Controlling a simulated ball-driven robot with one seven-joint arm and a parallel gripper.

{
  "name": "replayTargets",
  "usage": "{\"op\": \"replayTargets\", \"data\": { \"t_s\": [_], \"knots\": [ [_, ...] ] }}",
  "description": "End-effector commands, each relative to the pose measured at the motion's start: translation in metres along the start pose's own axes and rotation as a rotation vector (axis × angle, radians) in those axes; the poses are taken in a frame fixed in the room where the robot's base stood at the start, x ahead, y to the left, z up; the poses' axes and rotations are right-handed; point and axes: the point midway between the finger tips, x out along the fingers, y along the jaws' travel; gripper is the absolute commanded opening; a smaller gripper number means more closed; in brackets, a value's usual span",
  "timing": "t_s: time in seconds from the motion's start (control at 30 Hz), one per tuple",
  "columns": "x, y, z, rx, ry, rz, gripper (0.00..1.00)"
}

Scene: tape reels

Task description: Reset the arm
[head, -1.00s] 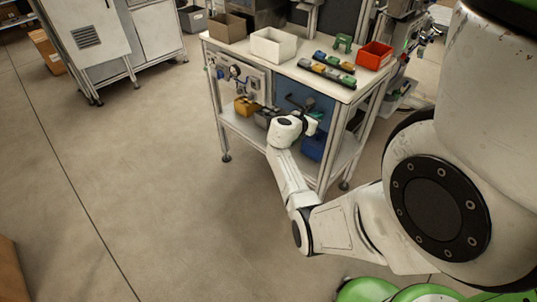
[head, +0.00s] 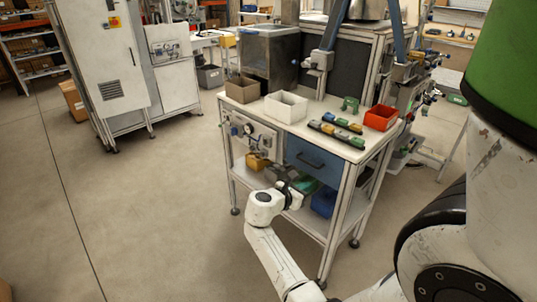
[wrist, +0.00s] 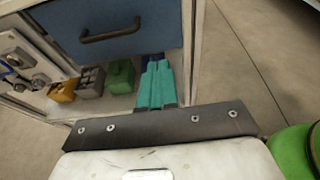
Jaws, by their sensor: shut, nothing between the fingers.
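My gripper (wrist: 157,84) shows in the wrist view as teal fingers close together beyond a dark plate, shut and empty. In the head view my gripper (head: 303,186) is small and partly hidden by my white wrist. My arm (head: 268,245) reaches forward and bends at the wrist in front of the workbench (head: 340,160). The fingers point towards the bench's lower shelf, below the blue drawer (head: 312,162). The drawer also shows in the wrist view (wrist: 110,28). I cannot tell the exact gap between fingertips and bench.
Green (wrist: 121,76), grey (wrist: 91,82) and yellow (wrist: 62,91) bins stand on the lower shelf, with a blue bin (head: 323,203) to the right. White (head: 286,107) and red (head: 381,118) bins stand on top. Open floor (head: 150,220) lies left of the arm.

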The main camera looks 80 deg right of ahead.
Motion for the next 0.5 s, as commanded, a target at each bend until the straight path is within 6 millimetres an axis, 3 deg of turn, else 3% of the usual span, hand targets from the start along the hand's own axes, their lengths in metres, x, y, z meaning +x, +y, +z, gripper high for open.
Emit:
{"op": "replayTargets", "data": {
  "t_s": [0.27, 0.37, 0.5],
  "knots": [
    [-0.007, -0.001, -0.005, 0.034, 0.020, 0.009, 0.00],
    [-0.028, -0.005, -0.023, 0.162, 0.093, 0.034, 0.00],
    [-0.084, -0.020, -0.069, 0.473, 0.323, 0.055, 0.00]
  ]
}}
